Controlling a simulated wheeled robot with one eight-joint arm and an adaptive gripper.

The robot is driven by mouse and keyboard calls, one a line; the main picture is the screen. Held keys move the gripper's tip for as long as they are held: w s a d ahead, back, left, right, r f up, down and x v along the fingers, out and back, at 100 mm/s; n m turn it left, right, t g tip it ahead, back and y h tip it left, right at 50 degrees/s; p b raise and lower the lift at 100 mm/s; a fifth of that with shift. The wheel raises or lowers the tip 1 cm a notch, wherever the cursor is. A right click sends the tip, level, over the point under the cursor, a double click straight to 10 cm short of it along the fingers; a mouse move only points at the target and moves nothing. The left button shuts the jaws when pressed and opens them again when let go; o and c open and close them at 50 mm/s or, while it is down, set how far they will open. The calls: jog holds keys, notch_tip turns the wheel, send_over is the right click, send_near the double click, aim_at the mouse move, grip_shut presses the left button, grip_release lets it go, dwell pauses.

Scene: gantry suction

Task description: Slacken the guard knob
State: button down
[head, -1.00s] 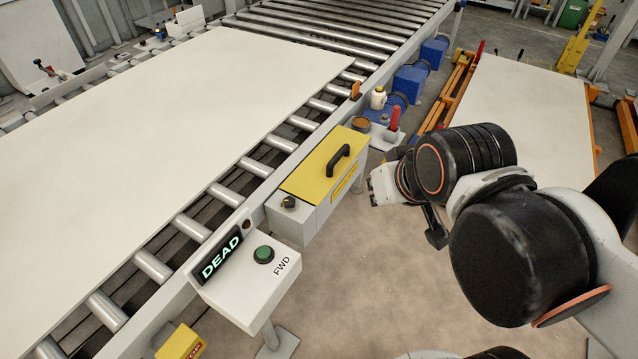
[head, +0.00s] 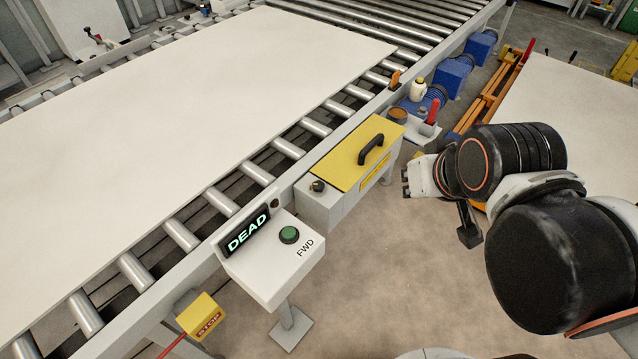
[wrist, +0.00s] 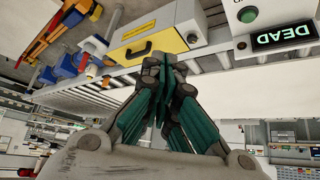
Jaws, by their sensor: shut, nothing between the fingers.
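The guard knob (head: 318,186) is a small dark knob on the grey end of the guard box, left of its yellow lid (head: 358,158) with a black handle. In the wrist view, which looks upside down, the knob (wrist: 192,38) shows beyond the fingers, beside the yellow lid. My gripper (wrist: 165,68) is shut and empty, its teal-sided fingers together. In the head view my gripper (head: 406,182) is small, to the right of the guard box and apart from the knob. Nothing hides the knob.
A control box (head: 268,258) with a green FWD button and a DEAD display stands left of the guard. A yellow STOP box (head: 203,316) is lower left. A white board (head: 190,115) lies on the rollers. The floor (head: 400,280) before the guard is clear.

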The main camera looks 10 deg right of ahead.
jog(key=c, duration=2.4)
grip_release()
jog(key=c, duration=1.9)
grip_release()
jog(key=o, duration=0.5)
jog(key=shift+w+a+r, duration=0.1)
jog(key=shift+w+r, duration=0.05)
jog(key=shift+w, duration=0.15)
jog(key=shift+o, duration=1.4)
jog(key=w+a+n+g, duration=0.1)
jog(key=w+a+g, duration=0.1)
jog(key=w, duration=0.6)
jog(key=shift+a+r, duration=0.2)
jog(key=shift+r, duration=0.2)
jog(key=n+g+b, duration=0.2)
jog(key=n+g, duration=0.2)
jog(key=g, duration=0.1)
send_over(319, 184)
notch_tip(319, 184, down, 18)
notch_tip(319, 184, down, 14)
jog(key=b, duration=0.4)
jog(key=shift+a+r, duration=0.1)
jog(key=shift+r, duration=0.05)
